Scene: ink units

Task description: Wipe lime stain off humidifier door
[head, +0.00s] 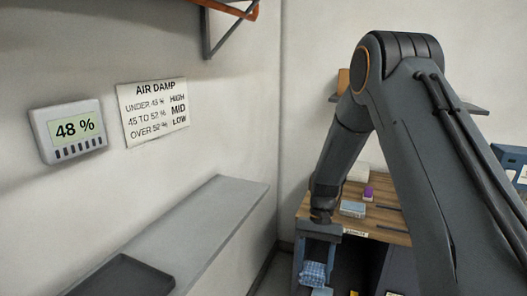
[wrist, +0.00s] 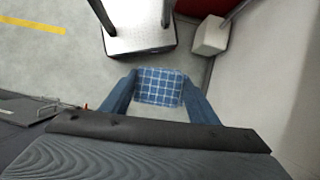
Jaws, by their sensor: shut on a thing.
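My gripper (head: 314,264) hangs low at the near left end of the wooden-topped bench in the head view. Its two blue fingers (wrist: 160,98) are shut on a blue checked cloth (wrist: 160,87), which spans the space between them in the wrist view. The cloth (head: 313,274) also shows below the gripper in the head view. I cannot make out the humidifier door or a lime stain in either view.
A wooden bench top (head: 380,222) holds a purple item (head: 368,192) and a pale blue box (head: 352,209). A wall display (head: 73,128) reads 48 %, beside an air damp sign (head: 154,112). A grey ledge (head: 185,232) runs along the left wall.

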